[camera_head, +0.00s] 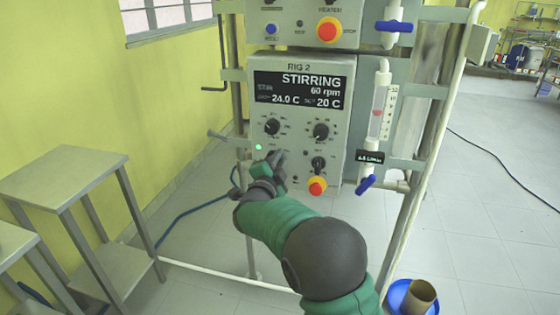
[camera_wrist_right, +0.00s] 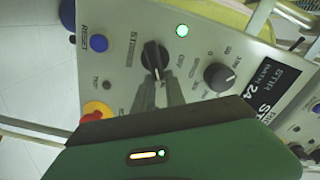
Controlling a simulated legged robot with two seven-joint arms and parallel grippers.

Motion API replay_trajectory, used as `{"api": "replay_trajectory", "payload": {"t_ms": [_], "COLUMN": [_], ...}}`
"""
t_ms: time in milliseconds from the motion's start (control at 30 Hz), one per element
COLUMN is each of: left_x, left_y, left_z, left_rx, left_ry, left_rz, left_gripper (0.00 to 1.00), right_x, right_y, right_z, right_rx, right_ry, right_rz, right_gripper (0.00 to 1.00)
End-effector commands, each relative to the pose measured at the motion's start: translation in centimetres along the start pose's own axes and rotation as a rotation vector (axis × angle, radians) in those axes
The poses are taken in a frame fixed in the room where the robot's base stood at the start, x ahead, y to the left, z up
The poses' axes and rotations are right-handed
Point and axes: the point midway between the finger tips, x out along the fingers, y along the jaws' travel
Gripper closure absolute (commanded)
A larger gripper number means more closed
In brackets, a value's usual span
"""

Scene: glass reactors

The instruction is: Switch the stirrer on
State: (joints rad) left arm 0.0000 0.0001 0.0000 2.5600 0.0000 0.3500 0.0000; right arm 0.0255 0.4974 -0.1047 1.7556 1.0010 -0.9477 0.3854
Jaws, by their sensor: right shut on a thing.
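The RIG 2 control panel (camera_head: 300,92) stands ahead of me. Its display (camera_head: 298,90) reads STIRRING, 60 rpm, 24.0 C and 20 C. A green lamp (camera_head: 258,147) is lit at the panel's left; it also glows in the right wrist view (camera_wrist_right: 182,30). My right gripper (camera_head: 277,157) is at the panel's lower left and hides the knob there in the head view. In the right wrist view, the right gripper (camera_wrist_right: 165,86) is shut on this black stirrer switch knob (camera_wrist_right: 152,54), whose pale pointer mark shows. My left gripper is out of view.
Close by are other knobs (camera_head: 321,131), a blue reset button (camera_wrist_right: 98,43) and a red stop button on yellow (camera_head: 317,187). A flow tube (camera_head: 379,108) and blue-handled valve (camera_head: 366,184) stand at right. A metal table (camera_head: 66,176) is at left, a blue bucket (camera_head: 399,293) below.

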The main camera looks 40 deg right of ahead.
Motion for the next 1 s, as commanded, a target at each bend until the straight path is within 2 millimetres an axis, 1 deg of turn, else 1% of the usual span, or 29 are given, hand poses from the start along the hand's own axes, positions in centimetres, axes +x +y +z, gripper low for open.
{"api": "replay_trajectory", "payload": {"t_ms": [33, 100, 133, 267, 833, 933, 1000], "left_x": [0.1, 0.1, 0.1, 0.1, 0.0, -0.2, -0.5], "left_y": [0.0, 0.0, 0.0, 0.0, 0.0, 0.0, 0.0], "left_z": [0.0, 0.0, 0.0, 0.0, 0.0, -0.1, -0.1], "left_rx": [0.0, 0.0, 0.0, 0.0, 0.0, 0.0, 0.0], "left_ry": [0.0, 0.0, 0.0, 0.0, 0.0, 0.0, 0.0], "left_rz": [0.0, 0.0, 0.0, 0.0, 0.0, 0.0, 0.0], "left_gripper": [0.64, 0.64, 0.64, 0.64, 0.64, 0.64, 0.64], "right_x": [-0.4, -0.4, -0.5, -0.4, -0.2, -1.0, -2.2], "right_y": [0.6, 0.6, 0.6, 0.5, 0.1, 0.0, 0.0], "right_z": [1.2, 1.2, 1.2, 1.2, 0.2, 0.2, 0.2], "right_rx": [-0.005, -0.005, -0.006, -0.006, 0.0, -0.001, -0.002], "right_ry": [-0.028, -0.028, -0.028, -0.028, -0.009, -0.011, -0.012], "right_rz": [0.012, 0.011, 0.011, 0.01, 0.004, 0.004, 0.004], "right_gripper": [1.0, 1.0, 0.81, 0.64, 0.63, 0.63, 0.63]}}
